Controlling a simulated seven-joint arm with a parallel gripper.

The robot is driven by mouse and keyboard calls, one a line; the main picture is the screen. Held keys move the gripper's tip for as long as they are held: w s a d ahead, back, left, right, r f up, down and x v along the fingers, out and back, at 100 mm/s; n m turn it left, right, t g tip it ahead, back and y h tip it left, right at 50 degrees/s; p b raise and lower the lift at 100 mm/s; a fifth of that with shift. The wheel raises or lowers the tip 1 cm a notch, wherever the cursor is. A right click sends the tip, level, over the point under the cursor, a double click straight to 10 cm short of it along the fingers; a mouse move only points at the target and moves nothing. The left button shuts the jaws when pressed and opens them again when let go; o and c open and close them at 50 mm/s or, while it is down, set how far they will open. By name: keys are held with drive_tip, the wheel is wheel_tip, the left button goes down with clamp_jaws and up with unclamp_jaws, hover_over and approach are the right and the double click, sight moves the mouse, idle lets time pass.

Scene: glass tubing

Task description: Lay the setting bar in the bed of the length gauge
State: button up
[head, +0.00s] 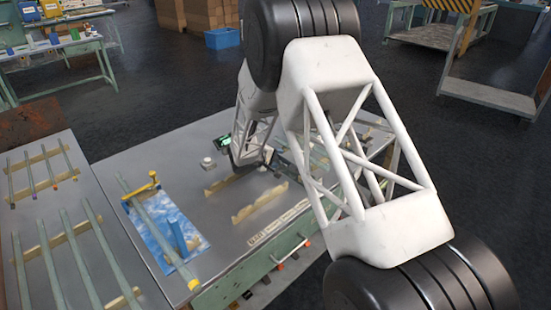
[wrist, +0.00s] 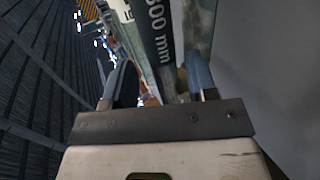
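In the wrist view, my gripper (wrist: 158,82) has its two fingers spread apart. A dark bar with white lettering ending in "00 mm" (wrist: 157,40) runs lengthwise beyond and between them, with gaps on both sides; it looks like the setting bar. In the head view, my gripper is hidden behind my arm, low over the table. A small device with a green display (head: 222,142) stands beside my arm and may belong to the length gauge. The gauge's bed is mostly hidden, and I cannot pick it out with certainty.
A notched wooden rest (head: 260,204) lies on the metal table (head: 210,232), with another behind it. A blue mat (head: 172,238) carries a blue post and a yellow clamp near a long tube. Racks of tubes (head: 60,235) stand left. Bare tabletop lies between mat and rests.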

drive_tip(key=shift+r, duration=0.15)
drive_tip(key=shift+r, duration=0.45)
drive_tip(key=v, duration=1.2)
drive_tip(key=shift+r, duration=0.1)
idle(0.4)
